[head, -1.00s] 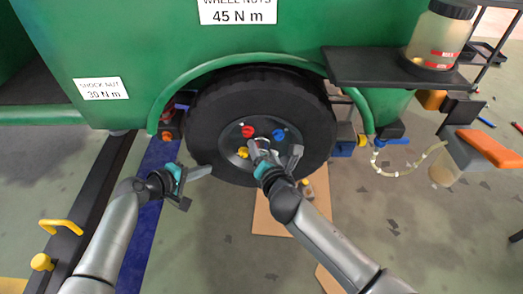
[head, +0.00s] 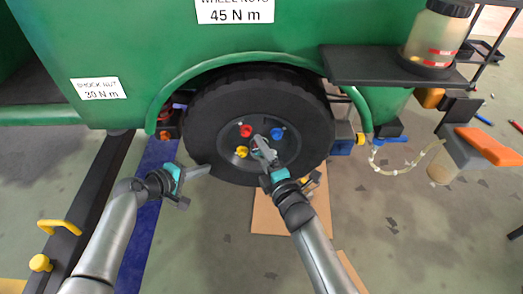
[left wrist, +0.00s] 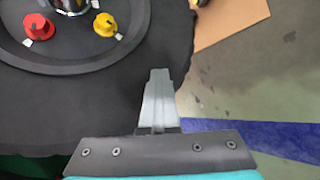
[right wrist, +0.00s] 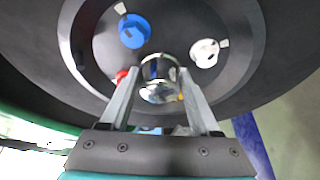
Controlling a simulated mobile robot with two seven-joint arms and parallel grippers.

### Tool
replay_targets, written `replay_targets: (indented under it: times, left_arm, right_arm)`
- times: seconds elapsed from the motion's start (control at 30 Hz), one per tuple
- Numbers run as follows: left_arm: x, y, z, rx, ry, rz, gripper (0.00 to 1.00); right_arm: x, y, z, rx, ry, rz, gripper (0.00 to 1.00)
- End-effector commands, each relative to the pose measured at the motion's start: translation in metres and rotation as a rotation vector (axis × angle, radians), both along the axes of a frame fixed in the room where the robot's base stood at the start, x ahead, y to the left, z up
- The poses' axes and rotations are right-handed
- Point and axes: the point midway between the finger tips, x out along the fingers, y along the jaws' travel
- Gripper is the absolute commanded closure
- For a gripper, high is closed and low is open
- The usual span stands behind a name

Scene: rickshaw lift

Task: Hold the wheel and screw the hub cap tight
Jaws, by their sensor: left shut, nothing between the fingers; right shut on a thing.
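The black wheel (head: 215,115) sits in the green wheel arch. Red (head: 246,131), blue (head: 277,133) and yellow (head: 241,152) nuts show around its hub. A white nut (right wrist: 206,52) shows in the right wrist view. The shiny metal hub cap (right wrist: 158,72) is at the wheel's centre, between the fingers of my right gripper (right wrist: 160,90), which is shut on it. In the head view my right gripper (head: 262,147) mostly hides the cap. My left gripper (head: 208,168) is shut and empty, its fingertips by the tyre's lower left edge; whether they touch cannot be told.
A dark shelf (head: 375,66) with a jar (head: 436,40) juts out at upper right. A hose (head: 405,169) and an orange-topped box (head: 488,146) are below it. Cardboard (head: 268,215) lies under the wheel. A dark rail with yellow handles (head: 60,226) is at left.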

Motion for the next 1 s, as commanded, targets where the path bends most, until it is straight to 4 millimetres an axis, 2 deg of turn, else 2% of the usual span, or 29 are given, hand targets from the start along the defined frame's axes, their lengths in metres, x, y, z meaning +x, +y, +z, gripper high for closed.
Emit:
replay_targets:
  times: [0.03,0.4,0.87,0.9,1.0]
  left_arm:
    - [0.0101,0.0014,0.0126,-0.006,-0.034,0.015,1.00]
    - [0.0102,0.0013,0.0125,-0.006,-0.034,0.015,1.00]
    - [0.0102,0.0014,0.0127,-0.006,-0.034,0.016,1.00]
    - [0.0102,0.0014,0.0127,-0.006,-0.034,0.016,1.00]
    - [0.0102,0.0016,0.0127,-0.006,-0.034,0.016,1.00]
  right_arm:
    - [-0.0016,0.0042,0.0002,0.035,0.000,0.007,0.93]
    - [-0.0020,0.0051,0.0007,0.147,-0.005,0.011,0.93]
    - [-0.0022,0.0055,0.0012,0.156,-0.007,0.012,0.93]
    - [-0.0022,0.0058,0.0012,0.156,-0.007,0.013,0.33]
    - [-0.0019,0.0046,0.0010,0.154,-0.006,0.010,0.22]
